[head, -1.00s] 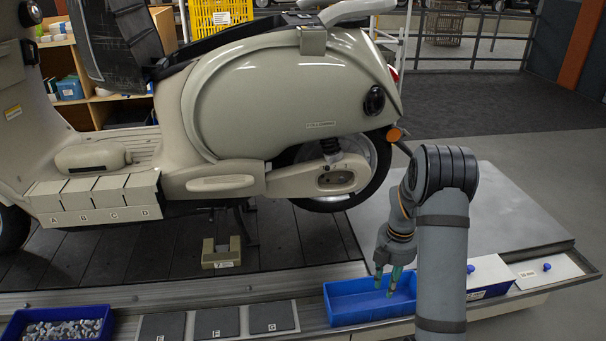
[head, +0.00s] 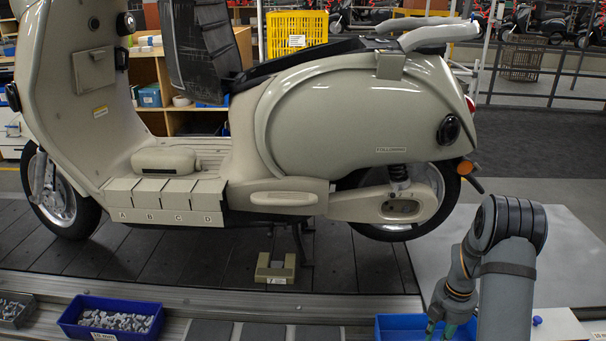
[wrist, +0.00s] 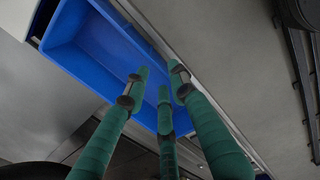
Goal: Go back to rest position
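My gripper (head: 440,328) is at the lower right in the head view, over the blue bin (head: 394,327) on the front ledge. Its fingertips sit at the picture's lower edge. In the wrist view my gripper (wrist: 160,90) shows green fingers spread apart, with nothing between them. The blue bin (wrist: 75,50) lies beyond the fingertips there, and its visible floor is empty.
A cream scooter (head: 350,130) stands on the slat conveyor (head: 200,262). A blue bin of small grey parts (head: 112,318) is at the lower left. Dark pads (head: 262,332) lie between the bins. A pale plate (head: 560,250) is at the right.

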